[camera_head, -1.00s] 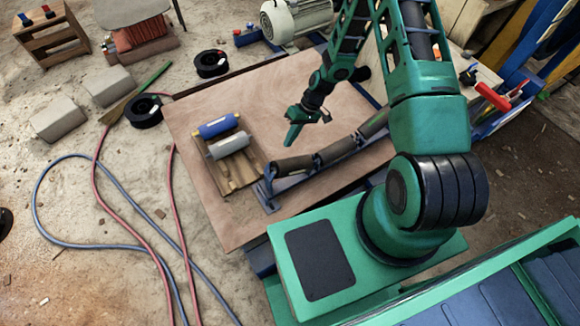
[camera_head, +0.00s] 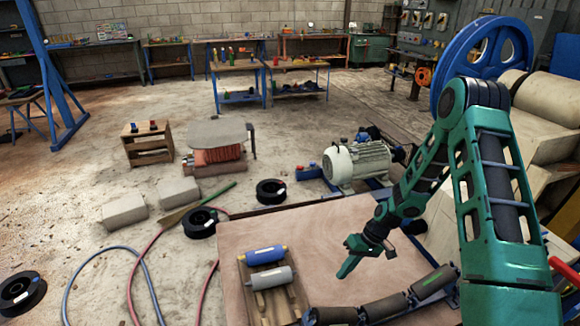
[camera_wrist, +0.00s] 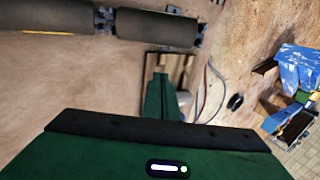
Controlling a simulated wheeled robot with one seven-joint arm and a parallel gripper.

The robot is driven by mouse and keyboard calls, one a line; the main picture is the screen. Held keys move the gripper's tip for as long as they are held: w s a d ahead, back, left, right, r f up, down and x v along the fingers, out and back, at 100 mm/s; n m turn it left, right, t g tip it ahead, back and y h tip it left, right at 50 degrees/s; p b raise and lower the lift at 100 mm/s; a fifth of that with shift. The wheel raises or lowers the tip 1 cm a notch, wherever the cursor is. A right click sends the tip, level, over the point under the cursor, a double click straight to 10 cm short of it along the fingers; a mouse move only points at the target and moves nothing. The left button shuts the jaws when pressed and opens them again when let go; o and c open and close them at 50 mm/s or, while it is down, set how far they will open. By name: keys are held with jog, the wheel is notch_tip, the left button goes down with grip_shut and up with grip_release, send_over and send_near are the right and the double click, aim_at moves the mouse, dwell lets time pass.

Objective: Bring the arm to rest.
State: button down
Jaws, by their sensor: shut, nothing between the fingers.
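My gripper (camera_head: 354,260) is on the green arm at the right of the head view. It hangs over the wooden table top (camera_head: 240,234), pointing down and left, shut and empty. In the wrist view its closed green fingers (camera_wrist: 158,95) show in the middle, above the dark edge of my wrist. On the table, to the left of the gripper, a blue roller (camera_head: 265,255) and a grey roller (camera_head: 268,278) lie on a wooden pallet (camera_head: 283,302). The gripper is apart from both.
A row of dark conveyor rollers (camera_head: 384,307) lies in front of the gripper; it also shows in the wrist view (camera_wrist: 155,28). A grey motor (camera_head: 360,165) stands behind the table. Black reels (camera_head: 200,223), stone blocks and hoses lie on the floor at left.

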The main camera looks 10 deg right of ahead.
jog(key=s+d+r+m+h, duration=0.1)
jog(key=s+d+r, duration=0.25)
jog(key=r, duration=0.45)
jog(key=s+d+r+m+h, duration=0.1)
jog(key=s+d+r+h, duration=0.1)
jog(key=d+r, duration=0.4)
jog(key=s+d+r+m+h, duration=0.1)
jog(key=s+d+r, duration=0.25)
jog(key=r, duration=0.55)
jog(key=s+d+r+m, duration=0.1)
jog(key=s+r+m, duration=0.1)
jog(key=s+r, duration=0.5)
jog(key=s+d+r+m+t+h, duration=0.1)
jog(key=s+r, duration=0.6)
jog(key=s, duration=0.7)
jog(key=d+m, duration=0.1)
jog(key=m, duration=0.1)
jog(key=shift+s+m, duration=0.3)
jog(key=shift+s, duration=0.1)
jog(key=shift+d, duration=0.1)
